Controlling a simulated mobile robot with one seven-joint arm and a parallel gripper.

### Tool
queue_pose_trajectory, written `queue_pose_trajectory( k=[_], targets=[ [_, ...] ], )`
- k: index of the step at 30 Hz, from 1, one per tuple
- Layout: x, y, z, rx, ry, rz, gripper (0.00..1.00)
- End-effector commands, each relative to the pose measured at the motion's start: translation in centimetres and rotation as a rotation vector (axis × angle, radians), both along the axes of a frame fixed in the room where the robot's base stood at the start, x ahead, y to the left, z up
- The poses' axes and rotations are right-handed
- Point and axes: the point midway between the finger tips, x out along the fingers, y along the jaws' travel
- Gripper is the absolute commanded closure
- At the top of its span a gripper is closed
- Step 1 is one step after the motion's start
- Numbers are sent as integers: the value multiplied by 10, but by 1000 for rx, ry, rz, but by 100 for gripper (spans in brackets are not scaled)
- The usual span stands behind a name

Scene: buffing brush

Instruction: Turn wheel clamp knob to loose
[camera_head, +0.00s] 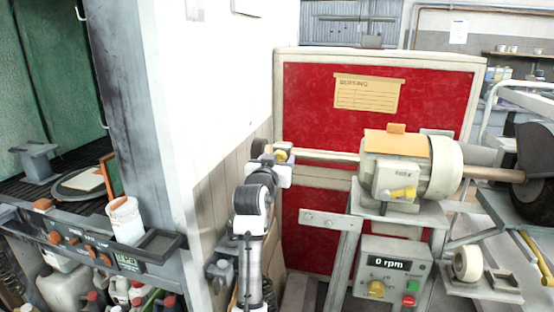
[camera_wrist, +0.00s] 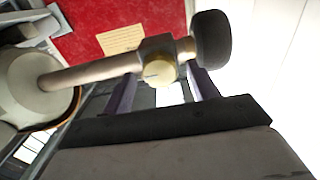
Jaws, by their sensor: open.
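The buffing machine (camera_head: 440,165) has a shaft (camera_head: 325,156) reaching left to a small dark wheel (camera_head: 258,148). A brass-yellow clamp knob (camera_head: 281,155) sits on the shaft beside that wheel. In the wrist view, the knob (camera_wrist: 158,73) is on a metal collar, with the black wheel (camera_wrist: 210,40) to its right. My gripper (camera_wrist: 163,88) is open, with one finger on either side of the knob in the picture. Contact cannot be told. In the head view, my arm rises from below and its end largely hides the gripper near the collar.
A control box (camera_head: 390,275) under the motor reads 0 rpm and has a yellow dial and green and red buttons. A larger dark wheel (camera_head: 535,170) is at the right. A red panel (camera_head: 330,115) stands behind; a white wall (camera_head: 205,80) is close on the left.

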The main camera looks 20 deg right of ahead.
Motion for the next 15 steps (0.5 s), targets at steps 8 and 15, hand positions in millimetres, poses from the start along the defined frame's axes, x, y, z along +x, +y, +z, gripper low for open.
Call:
queue_pose_trajectory(
  k=[8,15],
  targets=[
    [0,0,0,0,0,0,54],
    [0,0,0,0,0,0,85]
  ],
)
